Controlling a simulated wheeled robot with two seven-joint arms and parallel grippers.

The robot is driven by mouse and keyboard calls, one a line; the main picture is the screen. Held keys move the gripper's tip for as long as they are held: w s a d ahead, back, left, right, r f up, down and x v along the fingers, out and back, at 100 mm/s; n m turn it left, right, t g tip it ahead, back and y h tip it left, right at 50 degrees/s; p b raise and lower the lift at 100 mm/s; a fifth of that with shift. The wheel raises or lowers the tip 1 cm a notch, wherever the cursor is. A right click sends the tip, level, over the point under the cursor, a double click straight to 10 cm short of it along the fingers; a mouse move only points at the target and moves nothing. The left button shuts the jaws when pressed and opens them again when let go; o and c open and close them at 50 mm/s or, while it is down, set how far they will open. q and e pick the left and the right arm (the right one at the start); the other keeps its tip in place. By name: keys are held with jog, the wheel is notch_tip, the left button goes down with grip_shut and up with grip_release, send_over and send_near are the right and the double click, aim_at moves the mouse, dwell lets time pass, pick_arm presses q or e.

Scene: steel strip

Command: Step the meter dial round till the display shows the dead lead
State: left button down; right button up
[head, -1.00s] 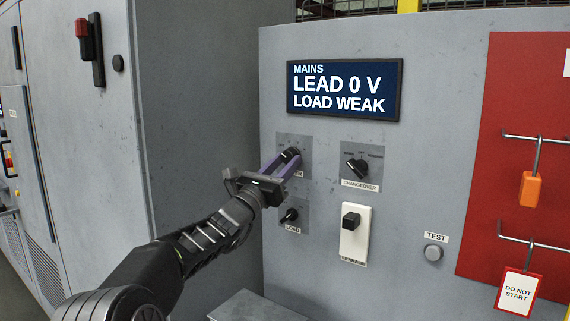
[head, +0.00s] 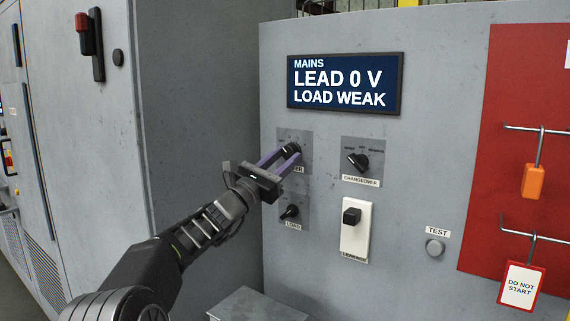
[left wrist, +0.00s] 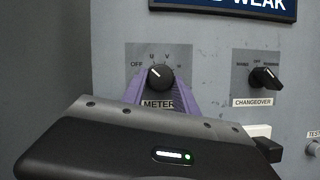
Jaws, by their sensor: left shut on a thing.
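The display (head: 345,84) reads "MAINS", "LEAD 0 V" and "LOAD WEAK". The black meter dial (left wrist: 160,76) is on a grey plate below it, its white mark pointing up and left in the left wrist view. Lettering including "OFF" and "V" runs round it. The dial also shows in the head view (head: 291,149), partly covered by my fingers. My left gripper (head: 284,157) is shut on the dial, one purple finger on each side. Its fingers partly cover the "METER" label (left wrist: 158,105). My right gripper is in neither present view.
The changeover knob (head: 358,160) is right of the meter dial. The load knob (head: 289,212) is just below my gripper, and a white leakage switch (head: 355,232) is at its lower right. A test button (head: 434,248) and a red board (head: 510,180) with tags are farther right.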

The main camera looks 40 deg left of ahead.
pick_arm(q)
jog(key=m+h+b, duration=0.1)
jog(key=m, duration=0.2)
jog(key=shift+a+g, duration=0.15)
jog(key=shift+g, duration=0.15)
jog(key=shift+a+r+m+g+h, duration=0.1)
jog(key=shift+m+g+h, duration=0.15)
jog(key=shift+m+h, duration=0.6)
jog(key=shift+m+g+h, duration=0.25)
jog(key=shift+m, duration=1.2)
jog(key=c, duration=0.9)
grip_release()
jog(key=shift+c, duration=0.2)
jog(key=b+v, duration=0.3)
jog(key=v, duration=0.4)
jog(key=shift+s, duration=0.4)
